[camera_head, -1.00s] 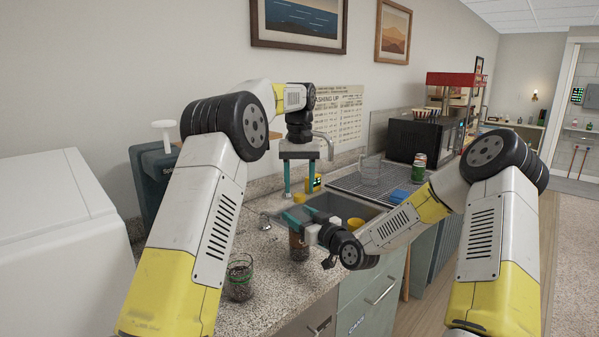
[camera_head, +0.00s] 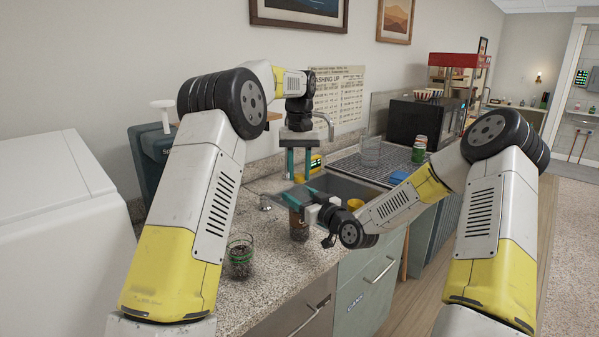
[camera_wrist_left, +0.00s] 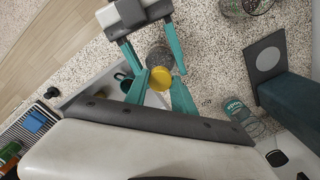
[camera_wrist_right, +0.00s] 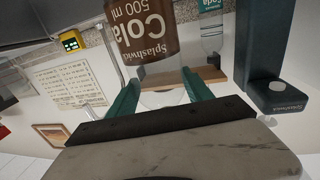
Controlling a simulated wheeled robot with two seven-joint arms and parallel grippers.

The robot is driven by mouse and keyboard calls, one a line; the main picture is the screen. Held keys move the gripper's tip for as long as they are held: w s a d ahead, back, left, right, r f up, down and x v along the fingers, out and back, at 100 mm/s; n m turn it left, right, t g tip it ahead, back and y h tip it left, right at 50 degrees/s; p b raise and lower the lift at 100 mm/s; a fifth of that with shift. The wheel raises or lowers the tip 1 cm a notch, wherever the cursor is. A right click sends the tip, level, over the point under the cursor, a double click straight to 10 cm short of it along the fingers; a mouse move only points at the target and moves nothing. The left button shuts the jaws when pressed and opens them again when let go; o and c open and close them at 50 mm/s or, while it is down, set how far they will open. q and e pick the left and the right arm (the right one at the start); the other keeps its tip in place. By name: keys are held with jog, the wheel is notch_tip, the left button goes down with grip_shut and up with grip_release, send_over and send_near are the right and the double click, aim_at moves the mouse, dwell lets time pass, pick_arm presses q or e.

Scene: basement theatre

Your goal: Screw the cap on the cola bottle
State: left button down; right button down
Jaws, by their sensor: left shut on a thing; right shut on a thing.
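The yellow cap (camera_wrist_left: 160,77) shows in the left wrist view between the fingertips of my left gripper (camera_wrist_left: 163,90), which is shut on it. In the head view my left gripper (camera_head: 299,172) points straight down above the cola bottle (camera_head: 299,228). My right gripper (camera_head: 303,196) reaches in from the right and is shut on the bottle, which stands upright. The right wrist view shows the bottle's brown label (camera_wrist_right: 145,30) and its clear part between my right fingers (camera_wrist_right: 160,92). The cap is over the bottle's top; I cannot tell whether they touch.
A glass with dark contents (camera_head: 240,258) stands left of the bottle on the speckled counter. The sink with a yellow mug (camera_head: 354,204) is to the right. A teal machine (camera_head: 155,165) stands behind left.

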pick_arm(q)
jog(key=c, duration=1)
grip_release()
jog(key=shift+o, duration=0.2)
notch_tip(320, 180, up, 12)
